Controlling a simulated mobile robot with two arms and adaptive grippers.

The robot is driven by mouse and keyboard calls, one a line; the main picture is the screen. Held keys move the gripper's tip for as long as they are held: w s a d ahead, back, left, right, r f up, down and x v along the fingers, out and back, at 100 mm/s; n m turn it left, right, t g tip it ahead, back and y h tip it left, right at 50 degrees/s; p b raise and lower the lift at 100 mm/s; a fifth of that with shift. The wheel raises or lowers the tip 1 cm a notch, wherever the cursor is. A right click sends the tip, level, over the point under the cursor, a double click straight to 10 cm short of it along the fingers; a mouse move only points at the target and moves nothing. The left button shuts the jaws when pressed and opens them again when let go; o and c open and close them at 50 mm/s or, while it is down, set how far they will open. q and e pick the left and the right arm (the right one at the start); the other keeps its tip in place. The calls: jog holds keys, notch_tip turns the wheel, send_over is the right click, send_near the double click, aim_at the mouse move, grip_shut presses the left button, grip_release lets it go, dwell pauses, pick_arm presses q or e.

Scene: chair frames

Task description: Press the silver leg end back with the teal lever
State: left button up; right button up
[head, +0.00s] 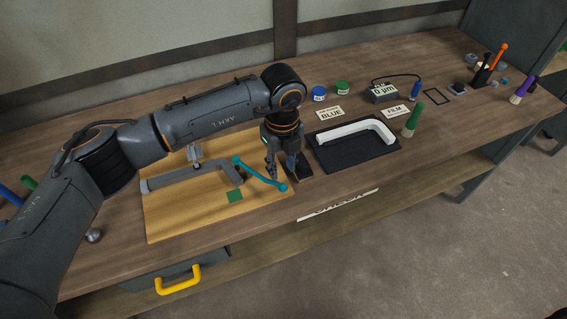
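A grey bent chair frame (185,180) lies on the light wooden board (190,224). My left gripper (284,172) points down just above and behind that knob. Its fingers look apart, with no thing seen between them. Whether a finger touches the lever is unclear. My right gripper is out of view.
A black tray (324,152) holding a white bent part (357,132) lies right of the gripper. A green-handled brush (413,120), a grey gauge (381,93) and two small jars stand beyond. A yellow drawer handle (178,280) sticks out below the front edge.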

aim_at(283, 184)
pick_arm(q)
notch_tip(283, 184, down, 8)
jog(key=b, duration=0.4)
jog(key=shift+f, duration=0.1)
jog(key=shift+c, duration=0.2)
jog(key=shift+d+r, duration=0.1)
jog(key=shift+r, duration=0.15)
jog(key=c, duration=0.6)
jog(key=shift+o, duration=0.2)
jog(key=shift+s+a+r+p, duration=0.1)
jog(key=shift+s+a+p, duration=0.2)
jog(key=shift+a+p, duration=0.25)
jog(key=shift+s+a+p, duration=0.75)
jog(key=shift+s+a, duration=0.35)
jog(key=shift+a, duration=0.15)
jog(key=shift+s+a, duration=0.2)
